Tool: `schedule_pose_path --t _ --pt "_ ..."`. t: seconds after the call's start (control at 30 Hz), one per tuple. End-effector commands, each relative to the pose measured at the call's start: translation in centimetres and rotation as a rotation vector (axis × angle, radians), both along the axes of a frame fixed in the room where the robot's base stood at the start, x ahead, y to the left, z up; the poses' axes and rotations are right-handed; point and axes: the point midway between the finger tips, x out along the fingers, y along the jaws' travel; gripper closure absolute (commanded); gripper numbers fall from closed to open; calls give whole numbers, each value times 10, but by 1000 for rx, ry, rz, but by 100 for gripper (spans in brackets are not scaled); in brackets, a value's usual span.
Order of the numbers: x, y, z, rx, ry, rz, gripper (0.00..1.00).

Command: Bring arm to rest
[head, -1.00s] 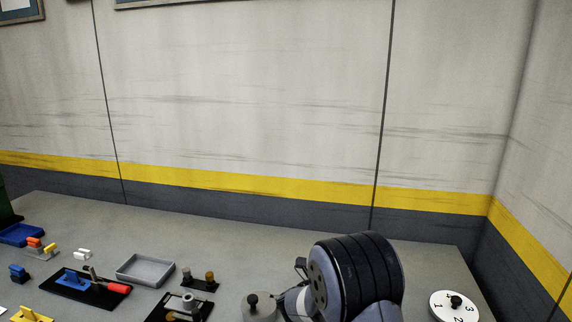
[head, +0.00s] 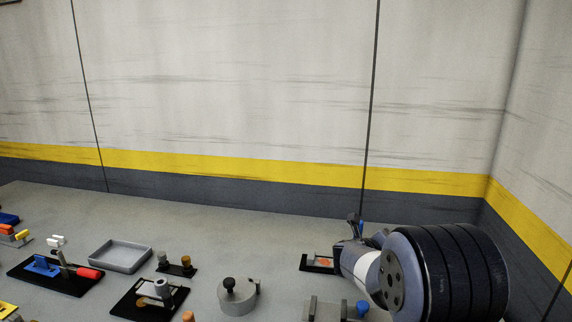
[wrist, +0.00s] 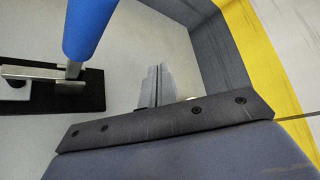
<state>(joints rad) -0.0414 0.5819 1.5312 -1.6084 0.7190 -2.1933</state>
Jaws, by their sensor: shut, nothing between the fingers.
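My gripper (wrist: 155,82) shows in the wrist view with its two grey fingers together and nothing between them. In the head view my arm reaches in from the lower right over the bench, and its dark, ribbed joint covers the right part of the bench. The gripper end is mostly hidden there behind my arm links. In the wrist view a blue handle (wrist: 88,25) rises at the upper left, beside and apart from the fingers. It stands by a black plate (wrist: 90,92) with a metal lever.
On the bench in the head view are a grey tray (head: 120,256), a red-handled clamp on a black plate (head: 88,273), a round grey block with a black knob (head: 238,295), and a black plate with an orange part (head: 318,263). The bench's back middle is clear. Walls stand behind and right.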

Motion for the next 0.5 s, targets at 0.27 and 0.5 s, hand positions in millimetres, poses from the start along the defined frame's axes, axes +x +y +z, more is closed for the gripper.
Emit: schedule_pose_path --t 0.27,0.5 --pt "-4 -18 -22 244 -50 -3 100" --pt "-6 -27 -41 453 -93 -3 100"
